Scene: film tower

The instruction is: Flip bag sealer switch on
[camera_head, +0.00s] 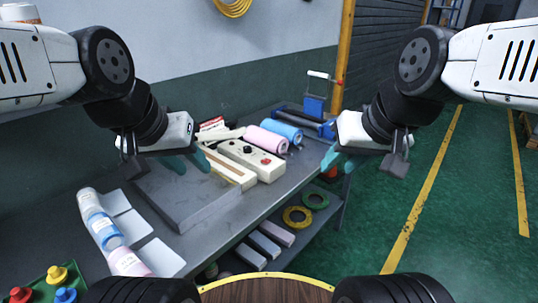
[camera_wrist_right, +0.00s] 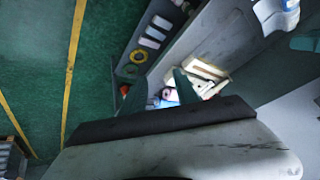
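The bag sealer (camera_head: 250,158) is a cream, box-shaped device with a long front bar, on the grey workbench. Its top carries a red button or light, a dark knob and other small controls; the switch's position is too small to tell. It also shows partly in the right wrist view (camera_wrist_right: 208,72), beyond the fingers. My left gripper (camera_head: 188,163) is open and empty, just left of the sealer, above a grey slab. My right gripper (camera_head: 338,161) is open and empty, to the right of the sealer near the bench edge; its two teal fingers are apart in the wrist view (camera_wrist_right: 160,92).
A pink roll (camera_head: 266,139) and a blue roll (camera_head: 281,130) lie behind the sealer, with a blue device (camera_head: 315,105) farther back. The grey slab (camera_head: 190,205) lies in front. A lower shelf holds tape rings (camera_head: 297,217).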

